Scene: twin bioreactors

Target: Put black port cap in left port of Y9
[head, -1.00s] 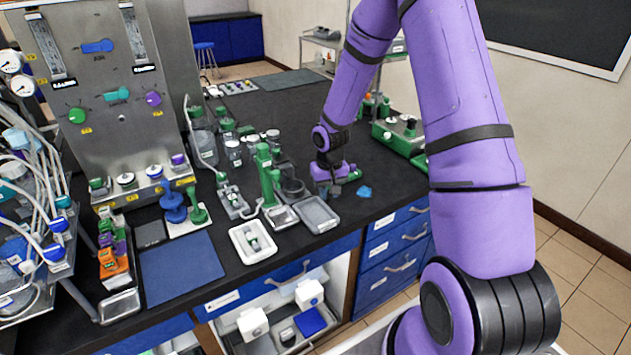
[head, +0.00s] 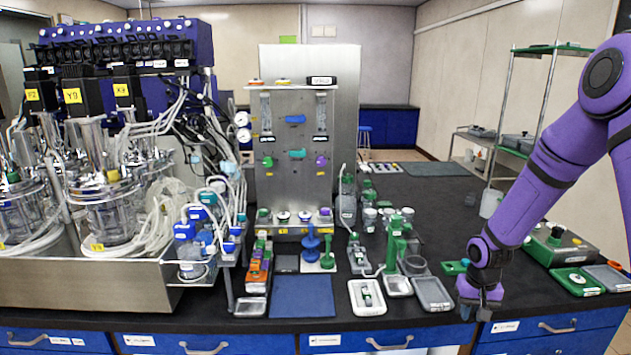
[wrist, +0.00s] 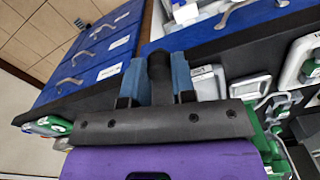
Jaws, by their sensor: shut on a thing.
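The Y9 bioreactor is the glass vessel (head: 110,210) at the left of the head view, under a black block with a yellow Y9 label (head: 72,95). Its steel lid and fittings are crowded by tubes, and I cannot make out its left port. My gripper (head: 480,303) is far to the right of Y9, pointing down by the bench's front edge. In the wrist view its blue fingers are shut on a dark piece, the black port cap (wrist: 158,70). The cap is too small to make out in the head view.
A steel panel (head: 290,185) stands between Y9 and my gripper, with bottles and green fittings nearer me. A white tray (head: 367,310) and a grey tray (head: 433,293) lie left of my gripper. A blue mat (head: 303,297) is clear. White tubing (head: 165,210) surrounds the vessels.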

